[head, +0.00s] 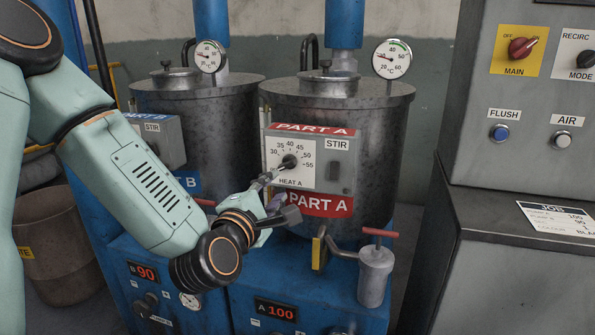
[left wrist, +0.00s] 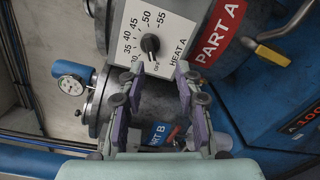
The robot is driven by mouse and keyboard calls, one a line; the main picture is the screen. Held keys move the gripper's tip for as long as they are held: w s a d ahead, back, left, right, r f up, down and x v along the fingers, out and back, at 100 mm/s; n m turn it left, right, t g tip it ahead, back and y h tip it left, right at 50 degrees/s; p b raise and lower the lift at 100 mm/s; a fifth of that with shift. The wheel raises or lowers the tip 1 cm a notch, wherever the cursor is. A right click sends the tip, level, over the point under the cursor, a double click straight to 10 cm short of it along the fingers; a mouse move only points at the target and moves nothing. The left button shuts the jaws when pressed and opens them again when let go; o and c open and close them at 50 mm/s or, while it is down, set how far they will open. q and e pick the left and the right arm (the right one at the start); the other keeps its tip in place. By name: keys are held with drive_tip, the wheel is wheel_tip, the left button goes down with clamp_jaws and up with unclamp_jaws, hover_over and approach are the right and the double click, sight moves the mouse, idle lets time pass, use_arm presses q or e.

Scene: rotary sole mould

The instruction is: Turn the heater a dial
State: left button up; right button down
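The HEAT A dial is a dark round knob (head: 289,161) on a white scale plate (head: 276,152) on the front of the PART A tank's control box. In the left wrist view the knob (left wrist: 150,44) sits just beyond my fingertips, and its mark seems to point down toward OFF. My left gripper (head: 272,178) is just in front of the plate, below and left of the knob. In the left wrist view its purple-padded fingers (left wrist: 160,70) are apart with nothing between them. I cannot tell whether a fingertip touches the knob. My right gripper is not in view.
A STIR switch (head: 334,172) sits right of the dial. Below is a yellow-handled valve (head: 319,248) and a red-handled filter pot (head: 375,275). The PART B box (head: 155,140) is at left. A grey cabinet (head: 520,120) with MAIN, FLUSH and AIR controls stands right.

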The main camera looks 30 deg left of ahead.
sight(285, 167)
use_arm(q)
drive_tip(key=shift+n+y, duration=0.4)
drive_tip(key=shift+n, duration=0.5)
drive_tip(key=x, duration=0.3)
drive_tip(key=r+b+x, duration=0.1)
drive_tip(key=x, duration=0.2)
drive_tip(key=shift+w+a+r, duration=0.1)
drive_tip(key=shift+w+a, duration=0.1)
drive_tip(key=shift+a, duration=0.05)
drive_tip(key=shift+w+a, duration=0.2)
drive_tip(key=shift+w, duration=0.35)
drive_tip(key=shift+s, duration=0.1)
drive_tip(key=shift+d, duration=0.1)
drive_tip(key=shift+c, duration=0.8)
clamp_jaws()
